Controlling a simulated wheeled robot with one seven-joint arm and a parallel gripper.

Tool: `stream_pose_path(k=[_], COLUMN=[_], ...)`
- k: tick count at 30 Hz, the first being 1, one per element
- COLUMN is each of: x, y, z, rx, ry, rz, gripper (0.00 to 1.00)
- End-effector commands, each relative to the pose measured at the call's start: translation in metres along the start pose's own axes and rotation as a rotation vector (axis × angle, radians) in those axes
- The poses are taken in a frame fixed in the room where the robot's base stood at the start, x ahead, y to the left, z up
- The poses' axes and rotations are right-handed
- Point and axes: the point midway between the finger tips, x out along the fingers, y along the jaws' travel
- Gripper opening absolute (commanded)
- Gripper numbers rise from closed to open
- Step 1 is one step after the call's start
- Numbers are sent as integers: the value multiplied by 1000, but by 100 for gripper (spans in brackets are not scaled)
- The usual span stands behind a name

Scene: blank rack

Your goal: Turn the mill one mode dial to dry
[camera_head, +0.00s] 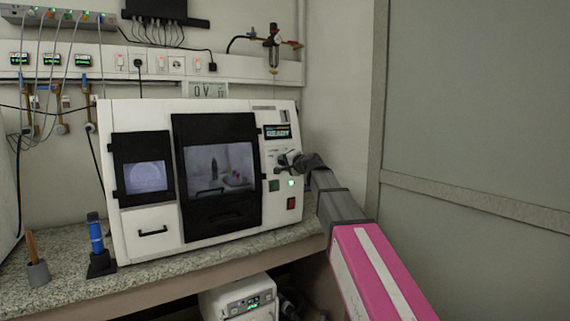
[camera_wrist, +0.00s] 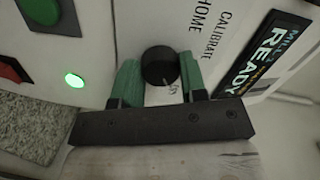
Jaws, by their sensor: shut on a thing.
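The white mill (camera_head: 220,110) stands on the counter, and its display (camera_wrist: 277,52) reads "MILL 1 READY" in the wrist view. The black round mode dial (camera_wrist: 158,66) is on its front panel, between the two green fingers of my gripper (camera_wrist: 159,70). My gripper is shut on the dial. The printed words "CALIBRATE" and "HOME" show beside it; another label near the dial is partly hidden and I cannot read it. In the head view my gripper (camera_head: 290,160) covers the dial at the mill's right side.
A lit green button (camera_wrist: 74,80) and a red switch (camera_head: 291,203) sit below the dial. A grey wall panel (camera_head: 480,100) is on the right.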

Motion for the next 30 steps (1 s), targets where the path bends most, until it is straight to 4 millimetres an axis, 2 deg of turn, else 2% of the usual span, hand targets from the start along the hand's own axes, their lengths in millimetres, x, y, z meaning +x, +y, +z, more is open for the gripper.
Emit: stream_pose_path(k=[10, 11, 13, 23, 30], x=[-1, -1, 0, -1, -21], y=[0, 0, 0, 0, 0], z=[1, 1, 1, 0, 1], rx=[4, 4, 4, 2, 2], ry=[-1, -1, -1, 0, 1], rz=[0, 0, 0, 0, 0], gripper=[15, 42, 64, 64, 64])
